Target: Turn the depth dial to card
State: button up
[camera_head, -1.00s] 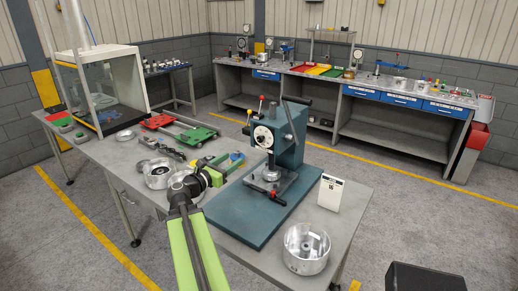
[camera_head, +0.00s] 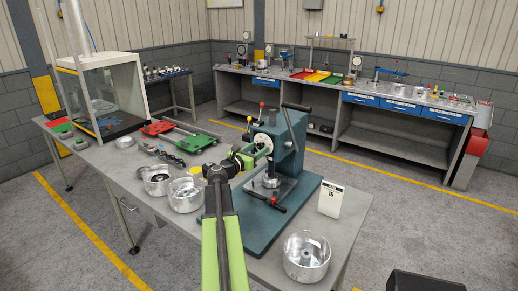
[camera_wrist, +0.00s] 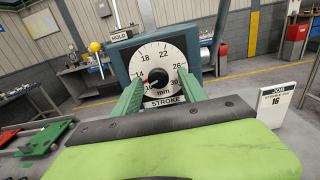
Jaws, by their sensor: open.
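The depth dial (camera_wrist: 159,56) is a white round face on the blue-green press (camera_head: 287,150), marked in mm with "STROKE" below. The white job card (camera_head: 331,199) reads 16 in the wrist view (camera_wrist: 276,100).
Metal cups (camera_head: 186,195) stand left of my arm, and another cup (camera_head: 306,256) stands at the table's front right. The press has a lever (camera_head: 297,125) at its upper right. A green and red pallet frame (camera_head: 182,138) lies farther back. A "HOLD" sign shows in the wrist view (camera_wrist: 121,36).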

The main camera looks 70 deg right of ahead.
jog(key=shift+s+d, duration=0.1)
jog(key=shift+d, duration=0.3)
grip_shut()
jog(key=shift+d, duration=0.15)
jog(key=shift+f+m, duration=0.1)
jog(key=shift+m, duration=0.2)
jog(key=m, duration=0.3)
jog(key=shift+m, duration=0.3)
jog(key=m, duration=0.6)
jog(key=shift+a, duration=0.2)
jog(key=shift+m, duration=0.3)
